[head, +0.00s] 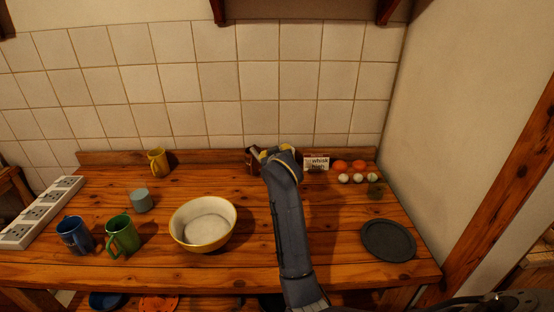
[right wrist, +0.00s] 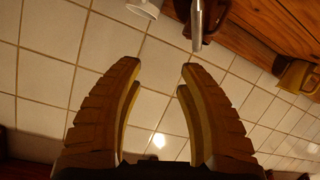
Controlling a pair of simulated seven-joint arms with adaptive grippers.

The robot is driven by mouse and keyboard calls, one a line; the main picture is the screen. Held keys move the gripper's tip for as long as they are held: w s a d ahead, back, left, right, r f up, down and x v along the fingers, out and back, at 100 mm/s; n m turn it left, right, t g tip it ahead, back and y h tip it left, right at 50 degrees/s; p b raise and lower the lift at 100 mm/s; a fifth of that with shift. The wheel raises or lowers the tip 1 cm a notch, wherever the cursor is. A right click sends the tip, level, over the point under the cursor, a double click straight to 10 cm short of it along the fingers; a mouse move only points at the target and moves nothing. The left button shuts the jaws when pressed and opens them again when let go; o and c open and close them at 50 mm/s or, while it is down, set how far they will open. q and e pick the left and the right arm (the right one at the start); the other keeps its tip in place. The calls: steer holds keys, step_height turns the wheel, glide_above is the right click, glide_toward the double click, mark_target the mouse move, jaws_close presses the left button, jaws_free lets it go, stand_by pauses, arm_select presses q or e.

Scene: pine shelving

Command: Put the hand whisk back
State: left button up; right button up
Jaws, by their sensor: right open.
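My right gripper (right wrist: 158,68) is open, with nothing between its fingers in the right wrist view. A slim grey metallic piece (right wrist: 197,22), which looks like the hand whisk's handle, shows just beyond the fingertips there; the rest is cut off. In the head view my right gripper (head: 270,156) is at the back of the table, beside a dark brown object (head: 252,164) and partly hiding it. The whisk's wires are not visible. A small sign reading "whisk" (head: 317,163) stands to the right of the gripper. My left gripper is not in view.
A cream bowl (head: 222,243), green mug (head: 122,236), blue mug (head: 75,236), grey cup (head: 140,200) and yellow mug (head: 157,162) stand on the wooden table (head: 330,265). Orange and white round items (head: 358,172) sit back right, near a dark plate (head: 389,241). A tiled wall is behind.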

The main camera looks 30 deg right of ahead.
steer(key=v, duration=0.6)
steer(key=shift+s, duration=0.25)
steer(key=shift+a+r, duration=0.1)
steer(key=shift+a, duration=0.05)
